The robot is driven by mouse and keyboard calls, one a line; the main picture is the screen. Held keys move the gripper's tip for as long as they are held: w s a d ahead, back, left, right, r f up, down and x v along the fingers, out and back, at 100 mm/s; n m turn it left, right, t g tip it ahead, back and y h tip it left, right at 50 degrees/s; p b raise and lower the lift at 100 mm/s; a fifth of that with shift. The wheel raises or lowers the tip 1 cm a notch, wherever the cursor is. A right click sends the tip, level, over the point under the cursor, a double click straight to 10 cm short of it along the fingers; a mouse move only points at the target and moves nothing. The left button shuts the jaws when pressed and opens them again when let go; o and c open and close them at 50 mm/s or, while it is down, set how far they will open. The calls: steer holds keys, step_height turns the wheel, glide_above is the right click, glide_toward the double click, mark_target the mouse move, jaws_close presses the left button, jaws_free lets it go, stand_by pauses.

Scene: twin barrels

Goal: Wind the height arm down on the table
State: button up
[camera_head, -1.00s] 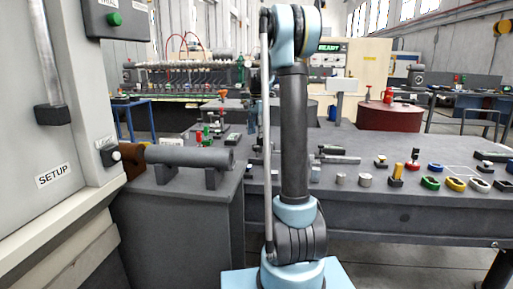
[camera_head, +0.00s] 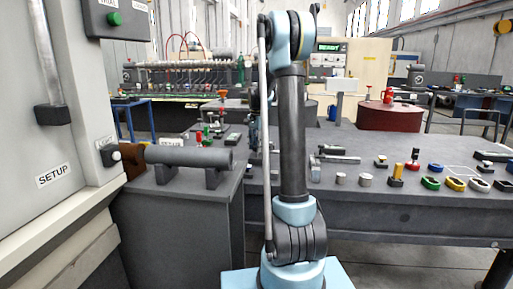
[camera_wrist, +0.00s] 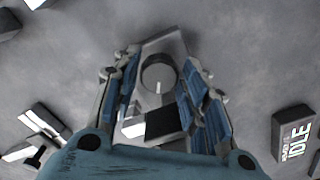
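In the wrist view my gripper (camera_wrist: 160,62) points down with its two blue-padded fingers apart. Between them lies a grey plate-like fixture (camera_wrist: 172,42) with a round dark knob (camera_wrist: 158,73) bearing a short white line. A dark square block (camera_wrist: 163,122) sits nearer the palm, between the fingers. I cannot tell whether the fingers touch any of these, or which part is the height arm. In the head view my own arm stands in front of the table (camera_head: 400,207) and largely hides my gripper and what is beneath it.
A dark box reading IDLE (camera_wrist: 294,132) stands right of my gripper in the wrist view. Several small coloured fixtures, including a green ring (camera_head: 430,183), line the table's right side. A dark cylinder (camera_head: 188,157) lies on supports at left, beside a cabinet marked SETUP (camera_head: 54,175).

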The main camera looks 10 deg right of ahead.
steer(key=c, duration=0.4)
steer(key=shift+n, duration=0.3)
steer(key=n, duration=0.3)
steer(key=shift+n, duration=0.3)
steer(key=n, duration=0.3)
steer(key=shift+n, duration=0.3)
steer(key=n, duration=0.4)
steer(key=shift+n, duration=2.5)
